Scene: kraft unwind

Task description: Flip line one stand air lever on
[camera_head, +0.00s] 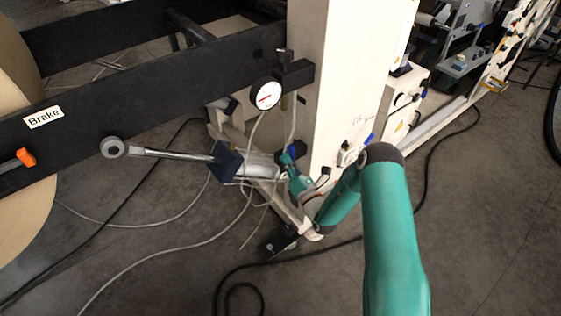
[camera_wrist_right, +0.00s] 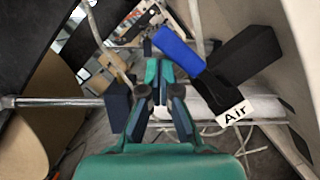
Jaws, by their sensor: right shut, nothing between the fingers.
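The air lever (camera_wrist_right: 179,47) is a blue handle on a black valve body (camera_wrist_right: 245,58), with a white "Air" label (camera_wrist_right: 235,113) below it in the right wrist view. My right gripper (camera_wrist_right: 158,70) is shut and empty. Its fingertips show just left of and below the blue handle; I cannot tell whether they touch it. My left gripper is not in view.
A round gauge (camera_head: 266,94) is mounted above the gripper, near the black beam (camera_head: 150,85) with a "Brake" label. A metal cylinder with a rod (camera_head: 165,154) lies left of the gripper. Hoses run across the floor. Floor at the lower right is clear.

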